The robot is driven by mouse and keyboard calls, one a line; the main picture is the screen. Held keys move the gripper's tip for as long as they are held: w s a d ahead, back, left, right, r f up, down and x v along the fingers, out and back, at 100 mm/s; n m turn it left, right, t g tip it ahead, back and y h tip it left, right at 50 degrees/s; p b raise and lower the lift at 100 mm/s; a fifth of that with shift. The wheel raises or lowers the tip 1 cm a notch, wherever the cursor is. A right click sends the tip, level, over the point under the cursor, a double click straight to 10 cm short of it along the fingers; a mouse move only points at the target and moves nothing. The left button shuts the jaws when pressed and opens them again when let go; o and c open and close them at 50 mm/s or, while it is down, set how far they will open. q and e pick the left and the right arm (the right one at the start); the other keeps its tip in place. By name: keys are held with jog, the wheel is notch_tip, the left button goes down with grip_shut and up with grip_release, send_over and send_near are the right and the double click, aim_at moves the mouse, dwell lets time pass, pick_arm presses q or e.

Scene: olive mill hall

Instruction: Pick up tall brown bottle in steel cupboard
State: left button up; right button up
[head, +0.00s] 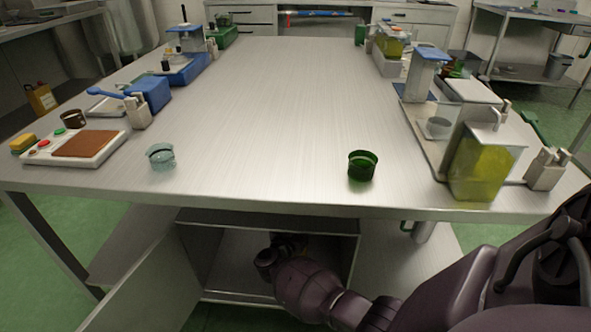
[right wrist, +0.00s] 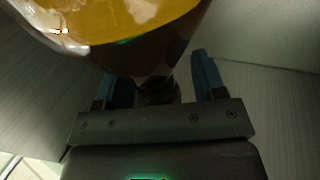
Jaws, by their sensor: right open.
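The steel cupboard (head: 268,216) is under the table in the head view, with its door (head: 150,285) swung open to the left. My right arm reaches into it, and my right gripper (right wrist: 153,76) is inside. In the right wrist view the jaws are open, with a blue-padded finger on each side. A brown bottle with an amber-yellow band (right wrist: 125,25) fills the top of that view, close to the fingers. Its dark narrow lower part in the picture lies between the fingers; I cannot tell if they touch it. The bottle is not clear in the head view. My left gripper is out of view.
Above the cupboard is a steel tabletop (head: 265,120). A green glass cup (head: 362,166) and a clear glass cup (head: 161,157) stand near its front edge. A container of yellow-green liquid (head: 482,165) stands at the right. The cupboard's walls are close around my gripper.

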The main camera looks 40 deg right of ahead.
grip_shut()
dwell(0.3)
jog(key=shift+r, duration=0.2)
